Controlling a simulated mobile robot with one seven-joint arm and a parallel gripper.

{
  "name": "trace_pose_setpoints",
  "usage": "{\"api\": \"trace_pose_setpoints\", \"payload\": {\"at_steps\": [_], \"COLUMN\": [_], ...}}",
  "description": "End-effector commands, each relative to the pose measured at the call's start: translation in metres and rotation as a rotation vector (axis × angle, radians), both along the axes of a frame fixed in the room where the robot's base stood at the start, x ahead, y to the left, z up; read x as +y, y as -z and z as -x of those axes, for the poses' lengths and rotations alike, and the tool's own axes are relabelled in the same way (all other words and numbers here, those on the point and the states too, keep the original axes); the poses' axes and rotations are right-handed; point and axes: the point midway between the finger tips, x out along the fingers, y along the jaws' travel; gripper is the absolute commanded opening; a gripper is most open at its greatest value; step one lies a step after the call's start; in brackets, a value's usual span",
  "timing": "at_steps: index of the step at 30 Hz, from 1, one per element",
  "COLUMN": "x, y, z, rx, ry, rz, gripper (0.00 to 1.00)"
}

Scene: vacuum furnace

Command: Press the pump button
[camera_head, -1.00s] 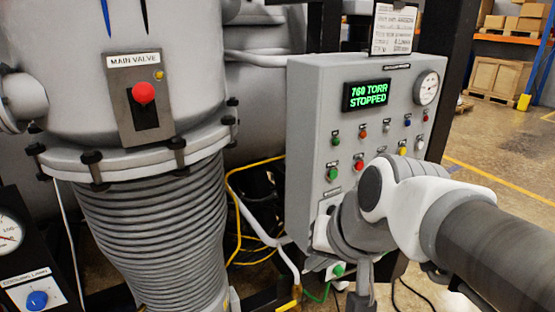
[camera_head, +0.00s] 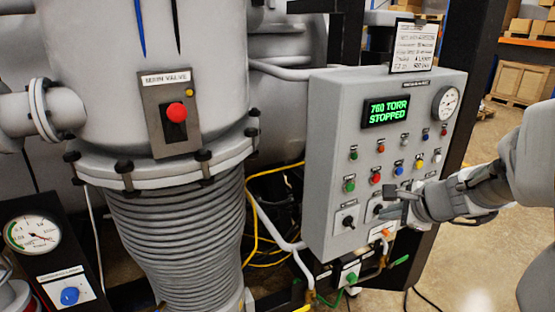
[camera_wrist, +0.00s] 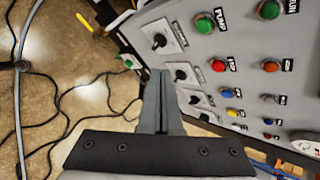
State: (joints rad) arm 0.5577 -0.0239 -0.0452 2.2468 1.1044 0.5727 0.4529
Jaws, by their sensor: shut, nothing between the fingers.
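The grey control panel (camera_head: 322,140) stands right of centre in the head view. Its green pump button (camera_head: 349,185) sits at the left of the larger button row, left of a red button (camera_head: 376,177). In the wrist view the green button (camera_wrist: 203,25) has a label reading "PUMP", with the red button (camera_wrist: 218,65) below it in the picture. My gripper (camera_head: 387,194) is shut and empty, in front of the panel's lower part and to the right of the pump button. Its closed fingers (camera_wrist: 162,75) show in the wrist view, apart from the button.
The panel display (camera_head: 386,111) reads "760 TORR STOPPED". Black rotary switches (camera_head: 348,221) lie below the buttons. The main valve's red button (camera_head: 176,112) and the ribbed bellows (camera_head: 180,230) are at left. Cables lie on the floor.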

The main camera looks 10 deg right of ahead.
Motion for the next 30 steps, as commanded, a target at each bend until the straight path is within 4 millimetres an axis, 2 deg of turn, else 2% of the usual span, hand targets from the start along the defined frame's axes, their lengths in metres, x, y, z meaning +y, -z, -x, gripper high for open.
{"api": "trace_pose_setpoints", "payload": {"at_steps": [14,20,30], "x": [-0.001,0.007,0.023], "y": [0.0,-0.001,0.0], "z": [-0.004,-0.023,-0.067], "rx": [0.001,0.002,0.001], "ry": [0.007,0.005,0.005], "rz": [-0.003,-0.003,-0.004], "gripper": [0.0,0.0,0.0]}}
